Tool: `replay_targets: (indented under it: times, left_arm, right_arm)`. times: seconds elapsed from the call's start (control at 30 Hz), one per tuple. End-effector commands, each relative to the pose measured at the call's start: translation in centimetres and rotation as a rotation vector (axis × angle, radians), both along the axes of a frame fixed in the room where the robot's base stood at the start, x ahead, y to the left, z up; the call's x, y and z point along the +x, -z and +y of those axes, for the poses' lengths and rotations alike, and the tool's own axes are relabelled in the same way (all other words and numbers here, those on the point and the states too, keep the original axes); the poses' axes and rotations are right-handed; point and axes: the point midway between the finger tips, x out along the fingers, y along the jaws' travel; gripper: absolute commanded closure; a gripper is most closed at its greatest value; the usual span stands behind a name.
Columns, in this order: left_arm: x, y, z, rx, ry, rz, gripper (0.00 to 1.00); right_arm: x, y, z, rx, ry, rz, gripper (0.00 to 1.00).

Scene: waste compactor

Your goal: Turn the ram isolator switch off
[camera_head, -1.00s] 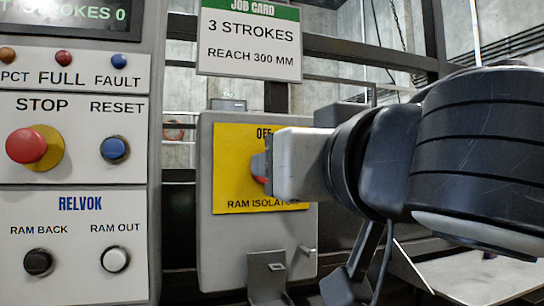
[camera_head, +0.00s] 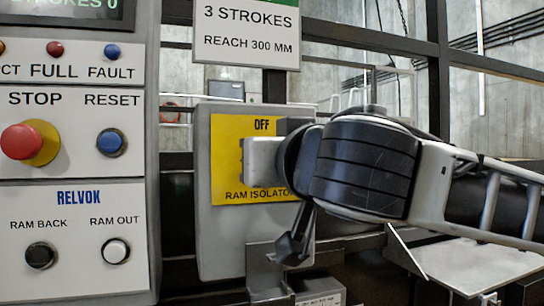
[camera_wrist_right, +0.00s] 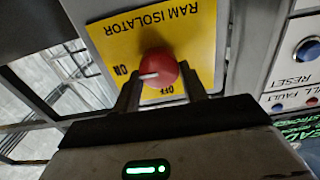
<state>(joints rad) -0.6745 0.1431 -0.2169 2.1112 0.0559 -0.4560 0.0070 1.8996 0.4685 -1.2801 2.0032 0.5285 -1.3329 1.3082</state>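The ram isolator is a grey box with a yellow plate (camera_head: 228,140), reading OFF at the top in the head view. Its red round knob (camera_wrist_right: 158,67) shows in the right wrist view, where the plate appears upside down. The knob's white mark points towards ON. My right gripper (camera_wrist_right: 162,80) faces the plate, its two fingers apart, one on each side of the knob. Small gaps seem to show, and firm contact cannot be seen. In the head view my right gripper (camera_head: 244,160) hides the knob. My left gripper is not in view.
A control panel (camera_head: 75,190) stands to the left, with a red stop button (camera_head: 25,140), a blue reset button (camera_head: 110,142) and ram buttons. A job card (camera_head: 247,35) hangs above the isolator. A grey bracket (camera_head: 265,270) sits below it. Dark frame bars run behind.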

Motion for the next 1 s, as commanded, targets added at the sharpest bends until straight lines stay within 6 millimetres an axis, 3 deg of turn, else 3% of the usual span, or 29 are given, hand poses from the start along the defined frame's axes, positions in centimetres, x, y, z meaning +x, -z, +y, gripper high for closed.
replay_targets:
  times: [0.47, 1.0]
  left_arm:
    - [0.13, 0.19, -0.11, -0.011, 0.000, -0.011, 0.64]
    - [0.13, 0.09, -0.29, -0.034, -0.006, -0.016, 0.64]
  right_arm:
    - [0.00, 0.26, 0.04, -0.071, 0.000, -0.021, 0.80]
    - [-0.09, 0.00, 0.22, -0.507, 0.000, -0.164, 0.80]
